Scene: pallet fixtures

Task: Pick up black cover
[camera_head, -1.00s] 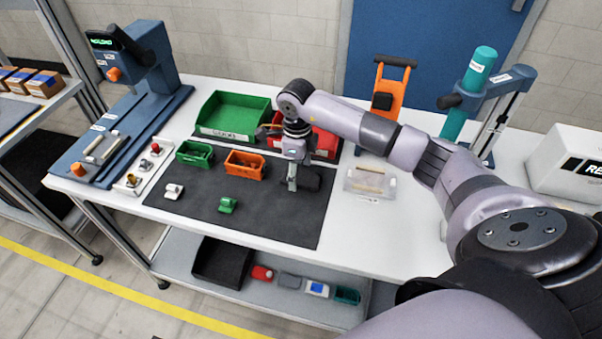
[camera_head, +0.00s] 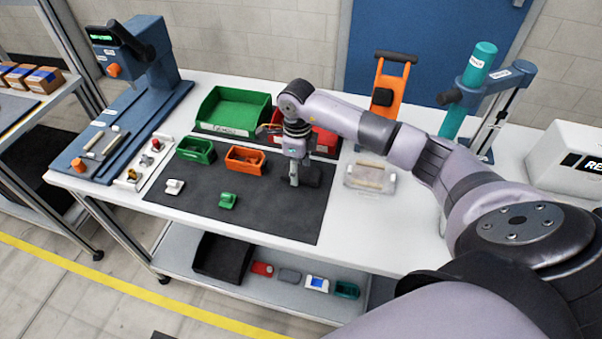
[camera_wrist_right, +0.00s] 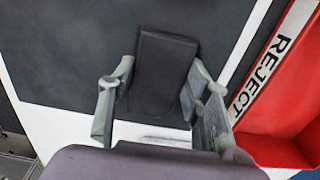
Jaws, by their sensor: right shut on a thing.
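The black cover (camera_wrist_right: 165,65) is a dark, flat, roughly rectangular piece. In the wrist view it stands between the two grey fingers of my right gripper (camera_wrist_right: 158,88), which is shut on it. In the head view my right gripper (camera_head: 294,180) points down at the right part of the dark mat, with the cover (camera_head: 313,175) just to its right. I cannot tell whether the cover touches the mat. My left gripper is not in view.
The dark mat (camera_head: 260,216) also bears a white part (camera_head: 174,187) and a green part (camera_head: 227,201). Small green (camera_head: 195,150) and orange (camera_head: 245,159) bins stand behind them. A red REJECT bin (camera_wrist_right: 285,105) is close beside the gripper. A clear tray (camera_head: 370,177) lies right.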

